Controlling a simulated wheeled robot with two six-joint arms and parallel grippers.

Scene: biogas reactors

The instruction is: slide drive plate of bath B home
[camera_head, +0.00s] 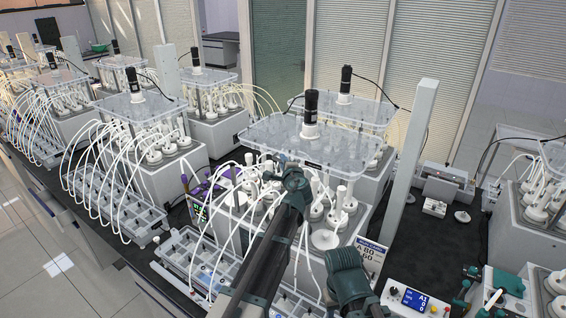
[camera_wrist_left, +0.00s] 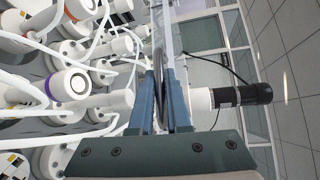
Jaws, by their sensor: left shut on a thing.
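The clear drive plate (camera_head: 345,146) lies level above the near bath (camera_head: 345,215), with a black and white motor (camera_head: 311,112) standing on it. The motor also shows at the right in the left wrist view (camera_wrist_left: 235,96). My left gripper (camera_head: 288,165) is at the plate's near edge. In the left wrist view its blue fingers (camera_wrist_left: 167,95) are shut on the plate's edge, which is seen nearly edge-on. White-capped reactor bottles (camera_head: 318,205) stand under the plate, partly hidden by my arm. Whether the plate is fully seated cannot be told. My right gripper cannot be made out.
A sign (camera_head: 370,254) reading "A 80 60" stands at the bath's front right. White tubes run to a tray (camera_head: 190,255) at the left. A tall white post (camera_head: 412,150) stands right of the bath. A control box (camera_head: 412,298) sits in front. Dark bench (camera_head: 440,245) is mostly clear.

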